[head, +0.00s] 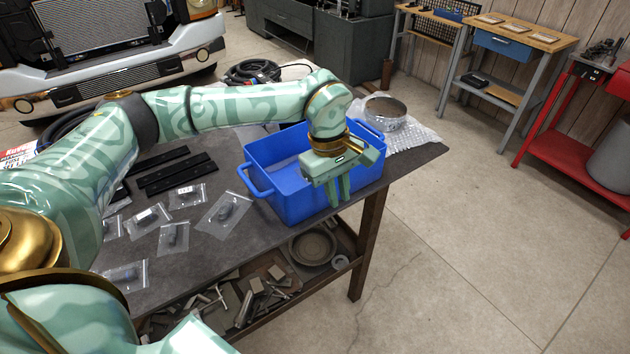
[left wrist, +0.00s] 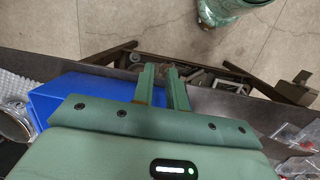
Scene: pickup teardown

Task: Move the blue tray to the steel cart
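The blue tray (head: 285,205) is an open-topped bin with a loop handle at its left end. It stands on the dark workbench (head: 215,250) near its right end. It also shows in the left wrist view (left wrist: 75,95), partly hidden behind the gripper. My left gripper (head: 339,194) points down at the tray's near right side, its fingers in front of the wall. A narrow gap shows between the fingers (left wrist: 162,75), with nothing in it. I cannot tell whether they touch the tray. No steel cart can be made out. My right gripper is not in view.
Small plastic bags (head: 222,212) and black strips (head: 175,172) lie left of the tray. A round metal part (head: 385,112) on bubble wrap is behind it. A lower shelf holds loose parts. Clear floor (head: 450,230) lies right, before wooden-topped benches (head: 515,35) and a red stand (head: 575,160).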

